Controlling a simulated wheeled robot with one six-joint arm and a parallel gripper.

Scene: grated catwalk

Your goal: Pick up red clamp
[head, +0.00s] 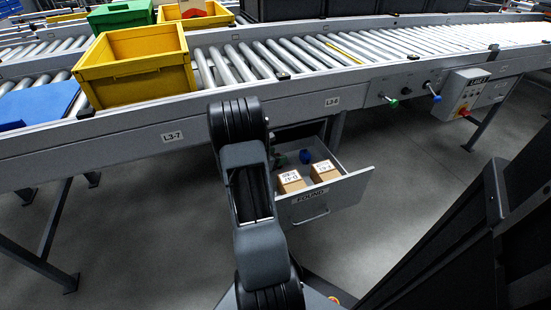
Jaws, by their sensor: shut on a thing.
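No red clamp can be made out clearly. A small red thing (191,9) shows in the far yellow bin at the top; its shape is cut off by the frame edge, so I cannot tell whether it is a clamp. My arm rises in the middle of the head view, in front of the conveyor's near rail. My gripper's fingers are hidden behind the arm, so neither they nor anything they hold shows.
An open grey drawer (345,188) under the conveyor (130,128) holds two cardboard boxes (291,181), a blue object (305,156) and a partly hidden green one. A yellow bin (135,70) stands on the rollers at left. A control box (468,92) hangs at right.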

